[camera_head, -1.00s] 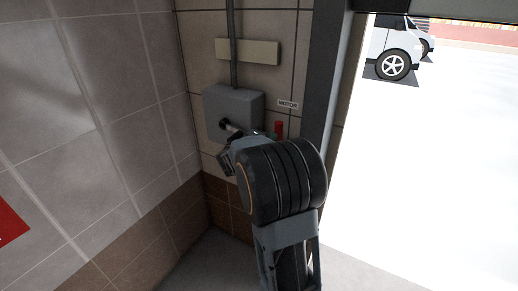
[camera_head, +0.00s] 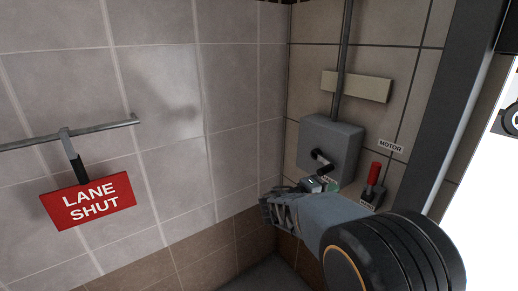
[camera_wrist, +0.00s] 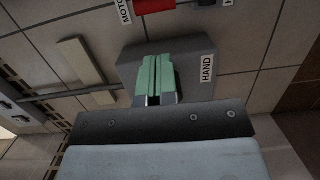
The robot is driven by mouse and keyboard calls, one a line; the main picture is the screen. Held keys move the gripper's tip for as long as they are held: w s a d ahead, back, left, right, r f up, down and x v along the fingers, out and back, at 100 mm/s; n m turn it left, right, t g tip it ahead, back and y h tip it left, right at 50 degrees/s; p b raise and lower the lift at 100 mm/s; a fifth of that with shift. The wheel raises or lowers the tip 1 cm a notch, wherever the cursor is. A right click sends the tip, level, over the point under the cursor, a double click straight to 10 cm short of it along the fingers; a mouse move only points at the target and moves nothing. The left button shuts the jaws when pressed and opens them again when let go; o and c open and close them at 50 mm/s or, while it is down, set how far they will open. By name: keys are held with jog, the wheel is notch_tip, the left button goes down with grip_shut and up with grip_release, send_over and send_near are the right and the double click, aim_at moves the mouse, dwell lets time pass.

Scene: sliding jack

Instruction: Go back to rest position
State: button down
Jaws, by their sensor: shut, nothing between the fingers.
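My gripper (camera_head: 332,187) is in front of the lower edge of a grey wall box (camera_head: 345,143), partly hidden by my own wrist. In the wrist view, its green fingers (camera_wrist: 157,78) are shut together with nothing between them, in front of the grey box (camera_wrist: 192,66). The box bears a HAND label (camera_wrist: 207,68). In the head view, a black lever (camera_head: 321,160) on the box front sits just above my gripper. The wrist view does not show the lever. I cannot tell whether the fingers touch the box.
A red-handled switch (camera_head: 374,176) is right of the box, under a MOTOR label (camera_head: 390,146). A red LANE SHUT sign (camera_head: 88,201) hangs from a metal rail (camera_head: 100,128) on the left wall. A dark post (camera_head: 462,105) stands at right.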

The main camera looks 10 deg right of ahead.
jog(key=s+a+f+n+g+y+p, duration=0.1)
jog(key=s+a+f+g+y, duration=0.15)
jog(key=s+f+y, duration=0.35)
jog(key=s+a+y+p, duration=0.4)
jog(key=p, duration=0.1)
jog(key=s+a+r+m+t+y+p, duration=0.2)
jog(key=s+a+r+m+y+p, duration=0.1)
jog(key=a+r+y+p, duration=0.4)
notch_tip(320, 180, up, 7)
jog(key=s+a+p, duration=0.1)
jog(key=a+p, duration=0.1)
jog(key=p, duration=0.2)
jog(key=shift+s+a+p, duration=0.2)
jog(key=shift+a+p, duration=0.1)
jog(key=shift+p, duration=0.05)
jog(key=shift+a+f+t, duration=0.1)
jog(key=shift+f+t, duration=0.05)
jog(key=shift+t, duration=0.1)
